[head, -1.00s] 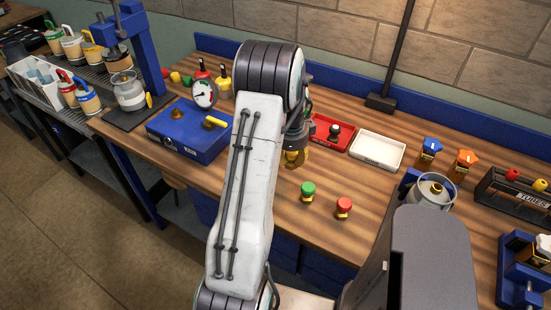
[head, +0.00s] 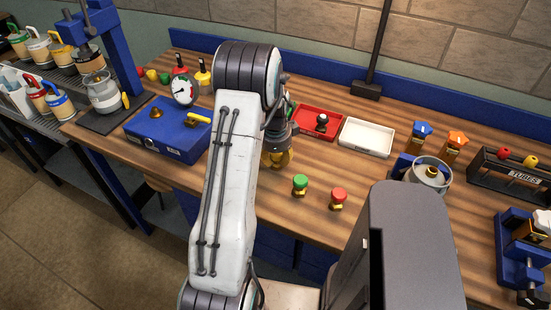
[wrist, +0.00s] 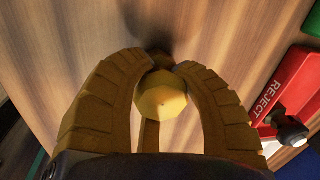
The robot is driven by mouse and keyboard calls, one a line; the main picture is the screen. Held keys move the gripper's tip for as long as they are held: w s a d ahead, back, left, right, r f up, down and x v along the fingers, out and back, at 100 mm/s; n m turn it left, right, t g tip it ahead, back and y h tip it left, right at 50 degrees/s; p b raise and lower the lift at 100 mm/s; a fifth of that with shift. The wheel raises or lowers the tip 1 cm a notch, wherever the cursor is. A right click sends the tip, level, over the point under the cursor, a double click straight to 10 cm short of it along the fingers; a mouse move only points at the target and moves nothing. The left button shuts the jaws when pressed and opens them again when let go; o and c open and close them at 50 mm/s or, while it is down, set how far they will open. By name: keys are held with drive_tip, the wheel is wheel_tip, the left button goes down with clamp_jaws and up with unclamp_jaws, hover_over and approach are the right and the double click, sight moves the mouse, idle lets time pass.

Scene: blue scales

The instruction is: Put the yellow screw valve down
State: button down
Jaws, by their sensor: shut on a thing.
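My gripper (wrist: 163,64) is shut on the yellow screw valve (wrist: 160,103), whose faceted yellow knob shows between the curved fingers in the wrist view. In the head view my gripper (head: 277,157) is over the wooden bench, behind and left of the green valve (head: 300,183). My arm partly covers it there. The valve's lower part is hidden, and I cannot tell whether it touches the wood. A dark shadow lies on the wood close by the fingertips in the wrist view.
The red REJECT tray (head: 302,124) and the white tray (head: 349,137) lie behind and to the right. A red valve (head: 338,197) stands right of the green one. The blue box (head: 150,138) is on the left. Bare wood lies around my gripper.

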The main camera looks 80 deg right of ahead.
drive_tip(key=shift+f, duration=0.15)
drive_tip(key=c, duration=0.8)
unclamp_jaws()
drive_tip(key=shift+c, duration=0.2)
